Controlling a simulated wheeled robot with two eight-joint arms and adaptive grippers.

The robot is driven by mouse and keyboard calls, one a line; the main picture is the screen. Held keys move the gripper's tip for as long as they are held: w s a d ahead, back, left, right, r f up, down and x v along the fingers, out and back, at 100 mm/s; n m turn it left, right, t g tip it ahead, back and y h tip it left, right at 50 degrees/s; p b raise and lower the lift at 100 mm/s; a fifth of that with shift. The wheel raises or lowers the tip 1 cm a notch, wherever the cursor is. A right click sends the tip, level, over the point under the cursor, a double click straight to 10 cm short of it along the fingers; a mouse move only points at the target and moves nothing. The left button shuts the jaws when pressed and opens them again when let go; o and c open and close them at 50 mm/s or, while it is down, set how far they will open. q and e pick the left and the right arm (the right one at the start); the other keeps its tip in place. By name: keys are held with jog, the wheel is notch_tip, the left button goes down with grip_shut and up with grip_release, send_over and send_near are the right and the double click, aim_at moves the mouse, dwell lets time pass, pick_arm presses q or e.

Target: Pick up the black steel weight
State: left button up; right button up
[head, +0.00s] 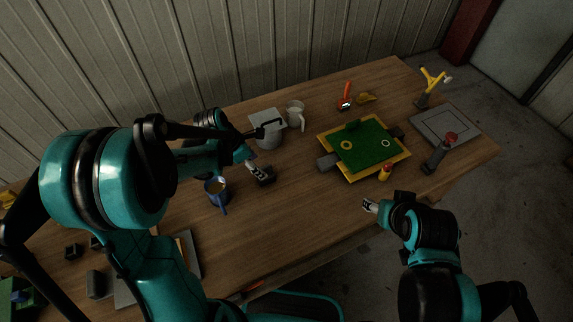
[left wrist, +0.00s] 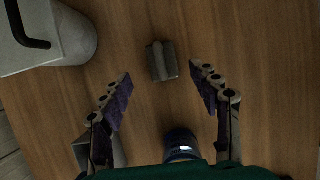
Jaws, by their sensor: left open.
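A small dark block (head: 266,177), which looks like the black steel weight, sits on the wooden table beside the blue mug. In the left wrist view the weight (left wrist: 161,61) lies just ahead of the fingertips, near the middle of the gap between them. My left gripper (head: 253,167) is open and empty, close to the weight; its two fingers (left wrist: 160,76) show apart in the left wrist view. Contact with the weight is not visible. My right gripper (head: 370,206) is off the table's front edge, far from the weight; its finger gap is too small to judge.
A blue mug (head: 217,188) stands left of the weight, and a grey can (head: 268,137) with a black handle behind it. A clear jug (head: 295,114) stands further back. A yellow-framed green board (head: 365,148) lies to the right. Several dark blocks (head: 95,284) are at lower left.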

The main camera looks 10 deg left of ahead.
pick_arm(q)
jog(key=b+x, duration=0.1)
jog(key=x, duration=0.1)
jog(key=shift+f, duration=0.4)
jog(key=b+x, duration=0.2)
jog(key=x, duration=0.3)
jog(key=shift+s+d, duration=0.1)
jog(key=shift+r, duration=0.1)
grip_shut()
